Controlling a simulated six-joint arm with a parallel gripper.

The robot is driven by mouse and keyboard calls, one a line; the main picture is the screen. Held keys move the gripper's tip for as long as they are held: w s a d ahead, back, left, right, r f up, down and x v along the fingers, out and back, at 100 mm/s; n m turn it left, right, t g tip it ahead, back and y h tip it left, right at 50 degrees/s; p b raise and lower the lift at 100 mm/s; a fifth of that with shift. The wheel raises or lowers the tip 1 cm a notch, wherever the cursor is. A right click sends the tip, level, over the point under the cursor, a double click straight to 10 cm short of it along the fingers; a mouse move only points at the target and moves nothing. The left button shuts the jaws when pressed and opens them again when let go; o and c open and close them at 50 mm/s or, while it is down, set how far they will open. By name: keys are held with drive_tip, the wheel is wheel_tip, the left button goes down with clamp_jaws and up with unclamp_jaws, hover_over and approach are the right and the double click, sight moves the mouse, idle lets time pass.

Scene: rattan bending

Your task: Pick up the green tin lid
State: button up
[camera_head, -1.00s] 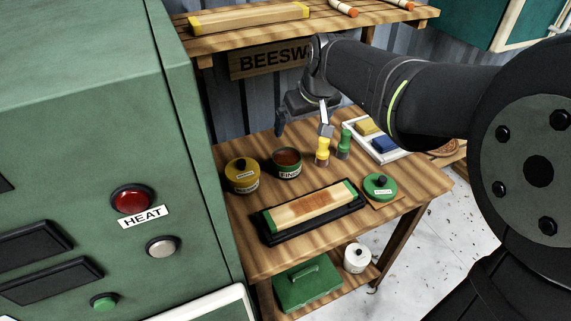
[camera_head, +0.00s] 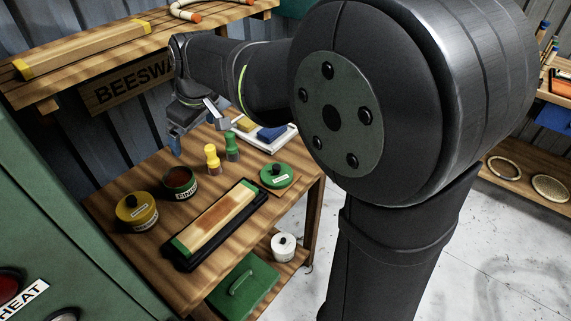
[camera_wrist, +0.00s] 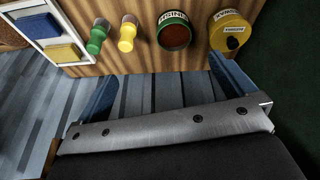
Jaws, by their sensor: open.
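The green tin lid (camera_head: 277,175), round with a dark knob and a white label, lies on the right part of the table, beyond the right end of the rattan-coloured block. My gripper (camera_head: 192,132) is open and empty, above the back edge of the table, up and to the left of the lid and well apart from it. In the wrist view my gripper (camera_wrist: 165,85) has its blue fingers spread wide with nothing between them. The lid does not show in the wrist view. An open tin (camera_head: 180,183) with reddish-brown contents stands on the table; it also shows in the wrist view (camera_wrist: 174,32).
A yellow lidded tin (camera_head: 136,212) stands left of the open tin. Yellow (camera_head: 212,158) and green (camera_head: 232,150) handled tools stand between it and the lid. A white tray (camera_head: 285,141) lies behind the lid. A shelf (camera_head: 60,70) overhangs the back.

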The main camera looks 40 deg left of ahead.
drive_tip(key=w+d+f+n+h, duration=0.1)
drive_tip(key=w+d+n, duration=0.15)
drive_tip(key=w, duration=0.35)
drive_tip(key=w+d+f+n+h, duration=0.1)
drive_tip(key=w+d+n, duration=0.1)
drive_tip(key=w+n, duration=0.25)
drive_tip(key=n+h, duration=0.2)
drive_tip(key=n, duration=0.3)
hover_over(276, 166)
wheel_tip(276, 166, down, 2)
wheel_tip(276, 166, down, 17)
drive_tip(key=shift+d+f, duration=0.1)
drive_tip(key=shift+f, duration=0.05)
drive_tip(key=shift+c, duration=0.2)
drive_tip(key=c, duration=0.7)
